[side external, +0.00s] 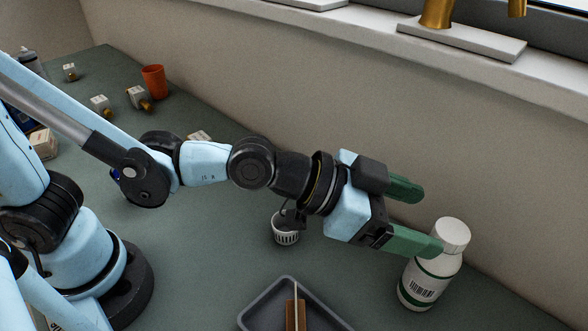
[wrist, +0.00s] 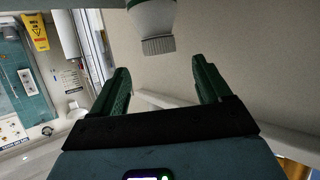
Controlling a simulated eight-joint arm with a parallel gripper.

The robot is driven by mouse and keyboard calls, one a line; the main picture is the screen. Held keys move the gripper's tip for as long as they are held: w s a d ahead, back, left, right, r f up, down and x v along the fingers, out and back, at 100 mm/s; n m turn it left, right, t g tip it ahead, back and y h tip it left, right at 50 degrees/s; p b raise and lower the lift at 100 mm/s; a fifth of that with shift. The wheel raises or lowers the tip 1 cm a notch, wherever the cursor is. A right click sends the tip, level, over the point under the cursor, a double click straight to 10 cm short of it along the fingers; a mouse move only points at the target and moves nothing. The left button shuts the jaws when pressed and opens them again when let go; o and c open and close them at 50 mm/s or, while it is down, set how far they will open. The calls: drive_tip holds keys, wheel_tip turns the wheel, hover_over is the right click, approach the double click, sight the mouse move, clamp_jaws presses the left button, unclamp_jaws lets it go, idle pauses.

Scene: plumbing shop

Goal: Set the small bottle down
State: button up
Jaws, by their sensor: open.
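The small bottle (side external: 430,275) is white with a ribbed white cap, green bands and a barcode label. It stands upright on the grey-green worktop (side external: 365,262) at the right of the side view. My gripper (side external: 424,218) is open, with its two green fingers apart and nothing between them. In the side view one fingertip overlaps the bottle's shoulder; I cannot tell whether it touches. The wrist view shows the bottle (wrist: 155,18) upside down at the top edge, cap downward, beyond the open gripper (wrist: 160,68). Its lower part is cut off there.
A grey divided tray (side external: 262,305) with a brown item sits at the front. A small white slotted cup (side external: 286,236) stands below my wrist. An orange cup (side external: 154,81) and several small fittings lie at the back left. The wall and sill run close behind the bottle.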

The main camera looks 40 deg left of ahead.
drive_tip(key=s+a+f+n+g+y, duration=0.1)
drive_tip(key=a+n+y, duration=0.4)
drive_tip(key=a, duration=1.1)
drive_tip(key=s+a+f+n+g+y, duration=0.1)
drive_tip(key=a+n+y, duration=0.3)
drive_tip(key=a, duration=1.2)
drive_tip(key=shift+s+a+f+n+y, duration=0.2)
drive_tip(key=shift+s+f+n+y, duration=0.2)
drive_tip(key=shift+s+f+y, duration=0.2)
